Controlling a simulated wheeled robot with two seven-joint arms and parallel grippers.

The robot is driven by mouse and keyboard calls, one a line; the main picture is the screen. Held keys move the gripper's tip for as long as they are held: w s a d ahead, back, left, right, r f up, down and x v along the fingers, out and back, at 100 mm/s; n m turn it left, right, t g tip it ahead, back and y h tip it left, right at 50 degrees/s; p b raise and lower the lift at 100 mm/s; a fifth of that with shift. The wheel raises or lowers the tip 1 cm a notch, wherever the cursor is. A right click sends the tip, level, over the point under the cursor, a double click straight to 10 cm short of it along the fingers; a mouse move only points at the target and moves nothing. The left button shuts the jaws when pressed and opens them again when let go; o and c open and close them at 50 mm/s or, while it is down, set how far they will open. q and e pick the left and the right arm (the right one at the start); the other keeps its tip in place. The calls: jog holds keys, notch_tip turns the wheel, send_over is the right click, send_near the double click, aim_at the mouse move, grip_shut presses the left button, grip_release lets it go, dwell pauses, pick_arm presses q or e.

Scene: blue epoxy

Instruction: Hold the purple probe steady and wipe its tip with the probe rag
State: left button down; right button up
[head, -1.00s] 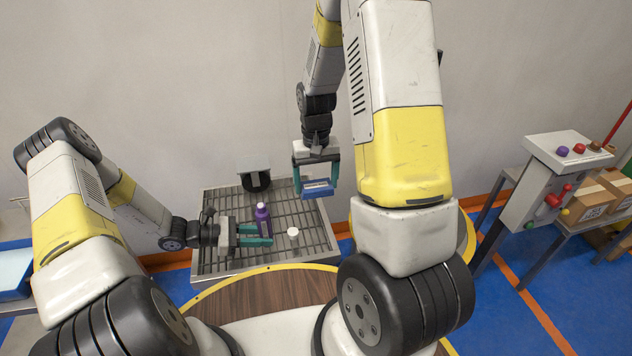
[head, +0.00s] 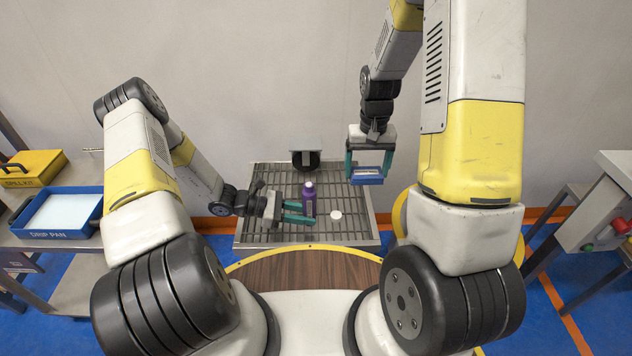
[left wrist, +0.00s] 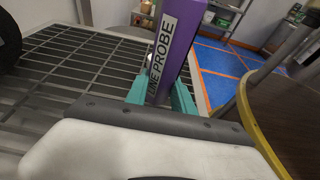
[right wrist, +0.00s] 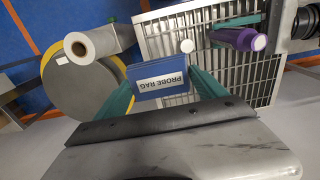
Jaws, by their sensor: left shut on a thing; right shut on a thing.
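The purple probe (head: 309,197) stands upright over the grated tray (head: 262,180). My left gripper (head: 299,213) is shut on it from the left. In the left wrist view, the probe (left wrist: 177,45), with "LINE PROBE" lettering, rises between the teal fingers. I cannot tell whether its base touches the grate. My right gripper (head: 369,160) is shut on the blue probe rag (head: 367,181), with its white label showing in the right wrist view (right wrist: 160,82). The rag hangs to the right of the probe, clearly apart from it.
A small white round piece (head: 336,215) is on the grate just right of the probe. A dark round fitting (head: 305,160) is at the tray's back. A blue drip pan (head: 62,212) and yellow spill kit (head: 33,168) are far left; a control box (head: 605,205) is right.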

jog(key=s+a+r, duration=0.2)
jog(key=a+r, duration=0.8)
jog(key=a, duration=0.4)
jog(key=shift+a+f, duration=0.15)
jog(key=shift+f, duration=3.65)
pick_arm(q)
jog(key=c, duration=1.6)
grip_release()
jog(key=shift+c, duration=0.2)
grip_shut()
